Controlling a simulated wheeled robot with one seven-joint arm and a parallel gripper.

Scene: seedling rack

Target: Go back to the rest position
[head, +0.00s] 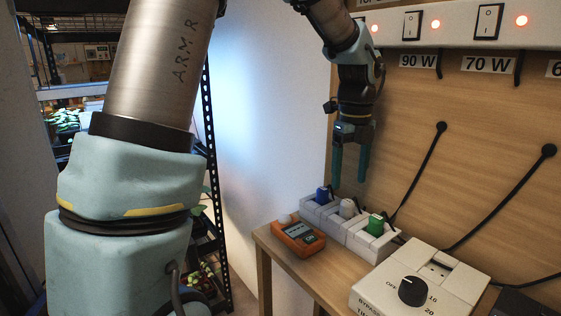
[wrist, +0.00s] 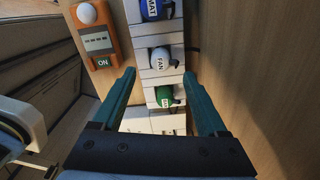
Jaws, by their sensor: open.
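My gripper (head: 349,168) hangs with its two teal fingers pointing down, above the power strip (head: 355,233) on the wooden bench. It is open and nothing is between the fingers. In the wrist view my gripper (wrist: 163,90) has its fingers spread on either side of the strip. The strip holds a blue plug (head: 323,195), a white plug (head: 347,208) and a green plug (head: 375,224). In the wrist view the blue plug (wrist: 152,8) reads MAT and the white plug (wrist: 160,60) reads FAN; the green plug's label (wrist: 166,97) is too small to read.
An orange meter (head: 298,238) lies left of the strip. A white timer box with a black dial (head: 412,291) stands in front right. A switch panel (head: 460,24) with lit red lamps is on the wall above, with black cords (head: 500,200) below. A dark rack (head: 212,190) stands left.

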